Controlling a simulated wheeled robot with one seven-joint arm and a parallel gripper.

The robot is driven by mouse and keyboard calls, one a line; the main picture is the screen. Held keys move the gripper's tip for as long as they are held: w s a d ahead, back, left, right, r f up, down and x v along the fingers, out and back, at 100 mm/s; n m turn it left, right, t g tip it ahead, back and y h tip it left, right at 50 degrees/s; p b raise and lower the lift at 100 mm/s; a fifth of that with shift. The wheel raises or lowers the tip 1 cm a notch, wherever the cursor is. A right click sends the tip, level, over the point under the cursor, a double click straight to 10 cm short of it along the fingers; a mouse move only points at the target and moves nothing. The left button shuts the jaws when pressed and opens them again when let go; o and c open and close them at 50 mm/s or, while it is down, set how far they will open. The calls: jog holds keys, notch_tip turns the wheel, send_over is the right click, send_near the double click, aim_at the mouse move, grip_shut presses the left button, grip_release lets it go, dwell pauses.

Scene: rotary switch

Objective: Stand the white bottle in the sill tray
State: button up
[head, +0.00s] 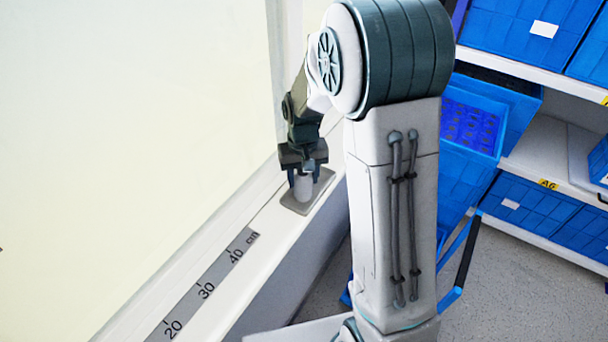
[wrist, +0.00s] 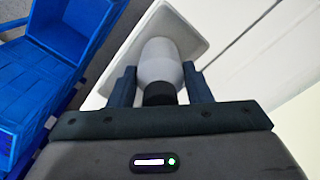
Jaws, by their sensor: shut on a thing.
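The white bottle (head: 303,187) is between the fingers of my gripper (head: 304,177), over the sill tray. In the wrist view the bottle (wrist: 160,64) has a white body and a dark cap, and my gripper (wrist: 160,88) is shut on it, one blue finger on each side. The sill tray (head: 323,180) is a small grey tray with a low rim on the white sill. It also shows in the wrist view (wrist: 190,30) behind the bottle. The bottle looks about upright; I cannot tell whether its base touches the tray.
A ruler strip (head: 205,290) with numbers runs along the sill (head: 262,262), beside the pale window (head: 120,120). Shelves with blue crates (head: 525,215) stand to the right, and blue crates (wrist: 55,60) also show in the wrist view. The sill near the ruler is clear.

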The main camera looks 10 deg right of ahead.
jog(key=shift+f, duration=0.15)
jog(key=o, duration=1)
jog(key=shift+w+r, duration=0.1)
jog(key=shift+r, duration=0.55)
notch_tip(320, 180, up, 11)
jog(key=shift+r+b, duration=0.1)
jog(key=shift+b, duration=0.2)
jog(key=shift+s+d+r+t, duration=0.2)
jog(key=shift+s+d+t, duration=0.25)
jog(key=shift+s, duration=2.9)
jog(key=shift+s+d+r+t, duration=0.25)
jog(key=shift+s+t, duration=0.3)
jog(key=shift+s, duration=2.85)
jog(key=shift+s+d+r+t, duration=0.15)
jog(key=shift+s+d+t, duration=0.35)
jog(key=shift+s, duration=2.85)
